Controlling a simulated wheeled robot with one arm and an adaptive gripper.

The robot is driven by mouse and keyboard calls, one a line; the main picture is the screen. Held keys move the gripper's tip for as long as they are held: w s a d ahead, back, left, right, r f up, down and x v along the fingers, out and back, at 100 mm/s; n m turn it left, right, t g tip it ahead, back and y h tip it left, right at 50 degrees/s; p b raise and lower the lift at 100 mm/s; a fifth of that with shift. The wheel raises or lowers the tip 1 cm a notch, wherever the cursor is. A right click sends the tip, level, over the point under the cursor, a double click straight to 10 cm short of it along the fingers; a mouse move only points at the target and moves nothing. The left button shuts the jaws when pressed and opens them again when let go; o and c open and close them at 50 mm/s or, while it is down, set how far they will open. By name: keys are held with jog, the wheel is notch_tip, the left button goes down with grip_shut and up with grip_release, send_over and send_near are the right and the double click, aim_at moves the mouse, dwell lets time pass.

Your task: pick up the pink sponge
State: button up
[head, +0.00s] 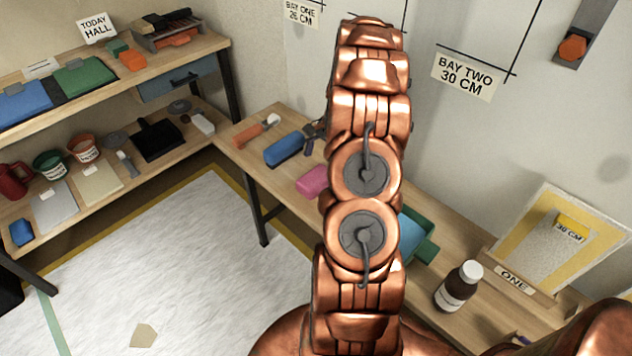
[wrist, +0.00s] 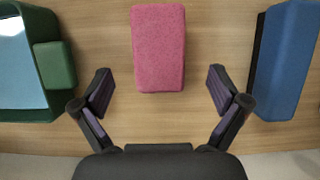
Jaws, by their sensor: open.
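The pink sponge (wrist: 158,48) lies on the wooden bench (wrist: 215,25) in the wrist view, a block with its long side running away from my gripper. My gripper (wrist: 160,82) is open and empty. Its two fingers stand to the left and right of the sponge's near end, with a gap on each side. In the head view the pink sponge (head: 312,181) shows on the bench (head: 262,192), partly hidden behind my copper arm.
A blue block (wrist: 286,60) lies right of the sponge, and a green tray (wrist: 25,103) lies left of it. In the head view, a brown bottle (head: 459,288) stands farther along the bench. An orange-handled tool (head: 253,132) lies near the bench's far end.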

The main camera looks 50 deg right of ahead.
aim_at(316, 176)
jog(key=x, duration=0.5)
jog(key=shift+s+a, duration=0.1)
jog(key=shift+a, duration=0.15)
jog(key=shift+f, duration=0.15)
jog(key=shift+f, duration=0.25)
dwell(0.4)
jog(key=c, duration=1.1)
